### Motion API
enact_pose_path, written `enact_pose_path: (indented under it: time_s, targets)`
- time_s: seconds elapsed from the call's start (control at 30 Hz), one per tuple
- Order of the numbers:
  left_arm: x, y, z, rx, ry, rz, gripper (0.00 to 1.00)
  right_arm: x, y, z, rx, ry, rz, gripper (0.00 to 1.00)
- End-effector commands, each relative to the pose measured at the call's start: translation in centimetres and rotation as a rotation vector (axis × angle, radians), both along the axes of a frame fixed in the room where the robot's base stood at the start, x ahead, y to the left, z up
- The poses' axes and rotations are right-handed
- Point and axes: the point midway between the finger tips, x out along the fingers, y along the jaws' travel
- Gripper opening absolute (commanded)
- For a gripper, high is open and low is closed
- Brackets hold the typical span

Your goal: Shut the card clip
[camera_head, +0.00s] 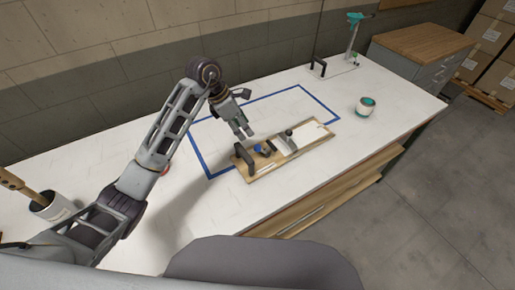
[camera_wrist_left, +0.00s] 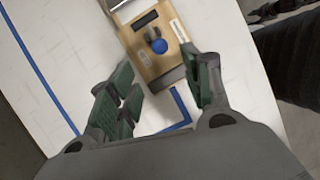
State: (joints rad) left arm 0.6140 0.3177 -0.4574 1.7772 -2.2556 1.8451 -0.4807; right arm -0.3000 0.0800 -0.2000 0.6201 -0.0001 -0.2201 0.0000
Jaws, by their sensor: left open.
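A wooden board (camera_head: 263,168) lies on the white table and also shows in the wrist view (camera_wrist_left: 179,55). On it are a blue knob (camera_head: 258,148), also in the wrist view (camera_wrist_left: 159,46), a grey metal clip-like part (camera_head: 289,141) and a white card-like sheet (camera_head: 309,134). I cannot tell how far the clip stands open. My right gripper is not in view.
Blue tape (camera_head: 198,163) outlines a rectangle on the table (camera_head: 215,220), partly under the board. A teal-and-white round device (camera_head: 365,106) stands to the right. A stand (camera_head: 353,38) is at the back, and a pot (camera_head: 50,206) with a wooden tool at the left.

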Motion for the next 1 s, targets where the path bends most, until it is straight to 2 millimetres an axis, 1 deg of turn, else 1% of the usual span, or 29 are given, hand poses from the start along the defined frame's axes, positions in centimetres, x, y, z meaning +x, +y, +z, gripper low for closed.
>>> enact_pose_path:
  time_s: [0.17, 0.27, 1.0]
  targets:
    - [0.0, -0.4, -0.8, -0.002, 0.003, -0.001, 0.49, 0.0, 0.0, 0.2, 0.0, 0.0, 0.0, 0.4]
    - [0.1, -0.8, -1.7, -0.002, 0.003, 0.0, 0.49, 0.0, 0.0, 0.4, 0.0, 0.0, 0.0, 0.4]
    - [0.9, -4.3, -10.4, -0.002, 0.003, -0.001, 0.49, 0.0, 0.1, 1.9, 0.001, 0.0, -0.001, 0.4]
